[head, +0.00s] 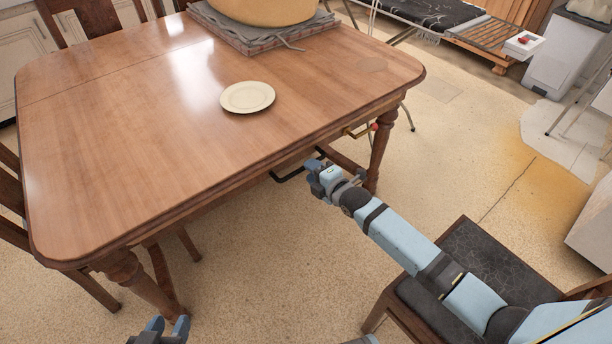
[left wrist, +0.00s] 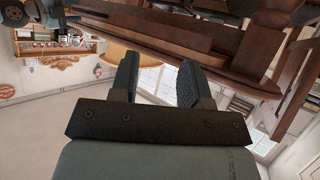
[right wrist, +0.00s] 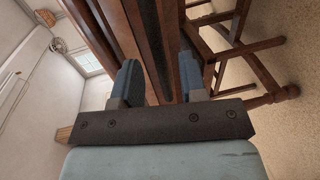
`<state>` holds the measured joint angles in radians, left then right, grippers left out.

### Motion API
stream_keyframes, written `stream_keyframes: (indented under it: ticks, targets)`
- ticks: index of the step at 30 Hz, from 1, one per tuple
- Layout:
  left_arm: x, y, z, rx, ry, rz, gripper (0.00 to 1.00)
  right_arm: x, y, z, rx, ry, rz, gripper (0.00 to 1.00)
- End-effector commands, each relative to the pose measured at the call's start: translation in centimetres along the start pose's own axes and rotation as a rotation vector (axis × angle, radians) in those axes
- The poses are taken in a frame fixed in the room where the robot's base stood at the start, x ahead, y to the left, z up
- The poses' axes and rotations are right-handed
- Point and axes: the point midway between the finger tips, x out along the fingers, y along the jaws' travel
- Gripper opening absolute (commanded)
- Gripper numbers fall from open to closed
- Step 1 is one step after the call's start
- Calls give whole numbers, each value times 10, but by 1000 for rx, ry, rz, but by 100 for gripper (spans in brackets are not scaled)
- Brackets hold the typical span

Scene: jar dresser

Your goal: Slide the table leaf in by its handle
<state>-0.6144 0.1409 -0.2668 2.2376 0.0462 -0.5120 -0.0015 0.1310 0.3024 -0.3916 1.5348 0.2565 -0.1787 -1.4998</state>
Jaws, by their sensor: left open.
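The wooden table (head: 150,130) has a thin seam across its top toward the far end; which part is the leaf is unclear. A black bar handle (head: 286,177) sticks out under the table's near long edge. My right gripper (head: 318,172) is just right of the black handle, below the edge. Its fingers (right wrist: 160,82) are apart, with the table's wooden side beyond them; I cannot tell if anything lies between them. My left gripper (head: 170,328) is open and empty near the table's near left leg; its fingers show in the left wrist view (left wrist: 157,80).
A cream plate (head: 247,97) and a large round tan object (head: 262,10) on a grey cloth stand on the tabletop. A chair with a dark seat (head: 490,262) is under my right arm. Wooden chairs stand at the left. Floor right of the table is mostly clear.

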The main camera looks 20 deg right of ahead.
Motion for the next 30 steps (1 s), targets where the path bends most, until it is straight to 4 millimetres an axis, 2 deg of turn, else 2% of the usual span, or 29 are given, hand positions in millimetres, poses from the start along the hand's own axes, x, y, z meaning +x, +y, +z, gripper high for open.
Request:
stream_keyframes:
  ticks: [1,2,3,6,10,18,19,23,24,30]
  targets:
    - [4,0,6,-4,9,5,43,10,-4,-1,2,1,3,39]
    - [4,2,3,-6,23,9,43,14,-4,-1,2,1,2,39]
    - [5,4,-6,-7,59,20,43,18,-4,0,1,0,2,39]
    - [5,8,-18,-11,107,33,43,27,-2,0,1,0,1,39]
    - [5,12,-26,-14,140,44,43,32,0,0,1,0,0,39]
    - [4,13,-28,-15,145,47,43,33,1,0,1,0,0,39]
    - [4,13,-28,-15,145,47,43,33,1,0,1,0,0,34]
    - [4,13,-28,-15,145,47,43,33,1,0,1,0,0,4]
    - [4,13,-28,-15,145,47,43,33,1,0,1,0,0,0]
    - [5,12,-26,-16,144,46,43,36,1,0,1,0,0,0]
